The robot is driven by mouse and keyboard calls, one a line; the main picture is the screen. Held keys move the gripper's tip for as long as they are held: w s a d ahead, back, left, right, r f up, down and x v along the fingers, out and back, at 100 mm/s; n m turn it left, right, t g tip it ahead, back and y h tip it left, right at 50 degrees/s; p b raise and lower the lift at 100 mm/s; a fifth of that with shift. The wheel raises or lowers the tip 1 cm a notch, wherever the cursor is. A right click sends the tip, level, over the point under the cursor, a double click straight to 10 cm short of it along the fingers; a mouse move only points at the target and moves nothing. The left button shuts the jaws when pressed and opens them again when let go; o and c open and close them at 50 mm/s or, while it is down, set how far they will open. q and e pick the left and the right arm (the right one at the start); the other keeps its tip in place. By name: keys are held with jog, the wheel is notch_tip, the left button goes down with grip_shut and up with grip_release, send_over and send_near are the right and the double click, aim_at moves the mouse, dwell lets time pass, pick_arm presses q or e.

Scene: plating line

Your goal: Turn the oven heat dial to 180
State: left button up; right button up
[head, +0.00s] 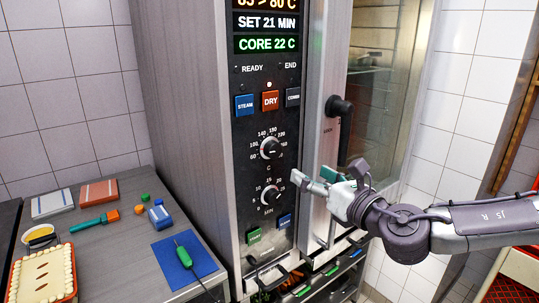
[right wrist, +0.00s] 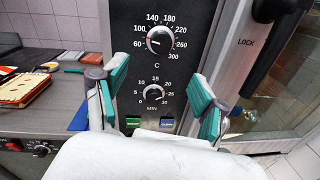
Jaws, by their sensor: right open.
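The heat dial (head: 270,148) is a round black knob with a metallic face on the dark oven panel, ringed by numbers from 60 to 300. In the right wrist view the heat dial (right wrist: 158,41) has its pale mark toward the left, near 80 to 100. The minute dial (head: 270,195) sits below it and also shows in the right wrist view (right wrist: 154,95). My right gripper (head: 325,172) is open and empty, in front of and right of the panel. In the right wrist view its teal-padded fingers (right wrist: 156,72) stand apart, below the heat dial. My left gripper is out of view.
The lit display (head: 266,22) reads SET 21 MIN and CORE 22 C; its top line is cut off. Mode buttons (head: 270,101) sit above the dials. The oven door handle (head: 340,125) stands out at right. A counter (head: 125,250) with tools and boards is at left.

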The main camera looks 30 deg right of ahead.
aim_at(275, 151)
jog(key=w+p, duration=0.7)
jog(key=w, duration=0.6)
jog(key=shift+w+d, duration=0.1)
jog(key=shift+d, duration=0.1)
jog(key=shift+w+f, duration=0.1)
jog(key=shift+w, duration=0.3)
jog(key=c, duration=1.1)
jog(key=shift+c, duration=0.2)
